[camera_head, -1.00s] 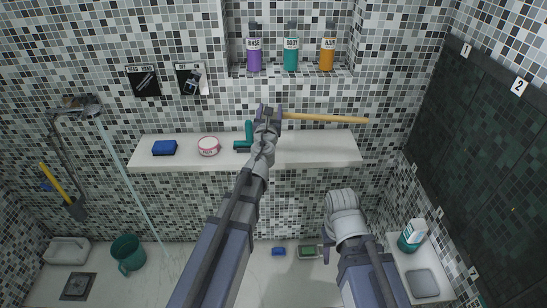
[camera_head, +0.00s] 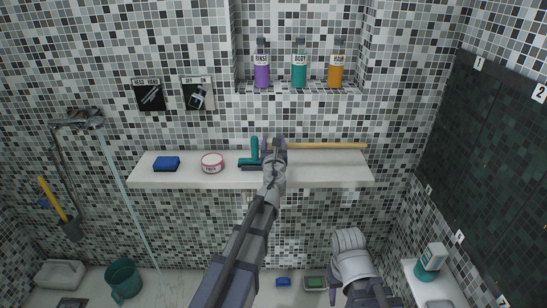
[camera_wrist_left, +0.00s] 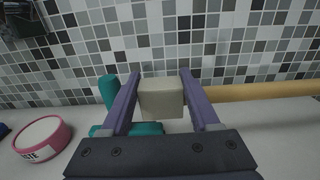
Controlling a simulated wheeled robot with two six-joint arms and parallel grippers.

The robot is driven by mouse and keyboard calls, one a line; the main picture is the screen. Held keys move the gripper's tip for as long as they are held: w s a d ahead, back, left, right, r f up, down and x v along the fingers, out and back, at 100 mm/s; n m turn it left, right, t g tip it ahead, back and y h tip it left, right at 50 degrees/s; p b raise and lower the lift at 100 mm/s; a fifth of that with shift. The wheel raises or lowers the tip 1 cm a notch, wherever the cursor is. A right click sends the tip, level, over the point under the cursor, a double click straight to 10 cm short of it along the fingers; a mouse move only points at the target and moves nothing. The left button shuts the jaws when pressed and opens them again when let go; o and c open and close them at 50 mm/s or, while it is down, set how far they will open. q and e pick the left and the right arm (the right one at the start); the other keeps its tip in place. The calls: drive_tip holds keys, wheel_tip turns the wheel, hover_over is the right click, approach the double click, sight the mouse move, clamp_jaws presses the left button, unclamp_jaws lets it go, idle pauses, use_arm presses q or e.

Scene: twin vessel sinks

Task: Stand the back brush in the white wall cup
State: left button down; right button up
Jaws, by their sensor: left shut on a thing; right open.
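The back brush has a long tan wooden handle (camera_head: 328,146) and a cream block at its left end. My left gripper (camera_head: 275,150) is shut on this block (camera_wrist_left: 161,98), which sits between the purple fingers in the left wrist view. The handle points right, roughly level, along the back of the white shelf (camera_head: 330,172). I cannot tell whether it touches the shelf. My right gripper (camera_head: 349,240) hangs low in front of the wall below the shelf, open and empty; its fingertips are hard to see. I cannot make out a white wall cup.
A teal squeegee (camera_head: 254,152) is close left of my left gripper, then a pink-white tin (camera_head: 212,163) and a blue sponge (camera_head: 166,163). Several bottles (camera_head: 298,67) stand in the niche above.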

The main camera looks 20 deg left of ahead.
use_arm(q)
wheel_tip(320, 180, down, 4)
drive_tip(key=b, duration=0.3)
drive_tip(key=shift+r+b, duration=0.2)
drive_tip(key=shift+b, duration=0.15)
drive_tip(key=shift+f+b, duration=0.3)
drive_tip(key=shift+b, duration=0.05)
drive_tip(key=shift+c, duration=0.6)
unclamp_jaws()
drive_tip(key=shift+r, duration=0.1)
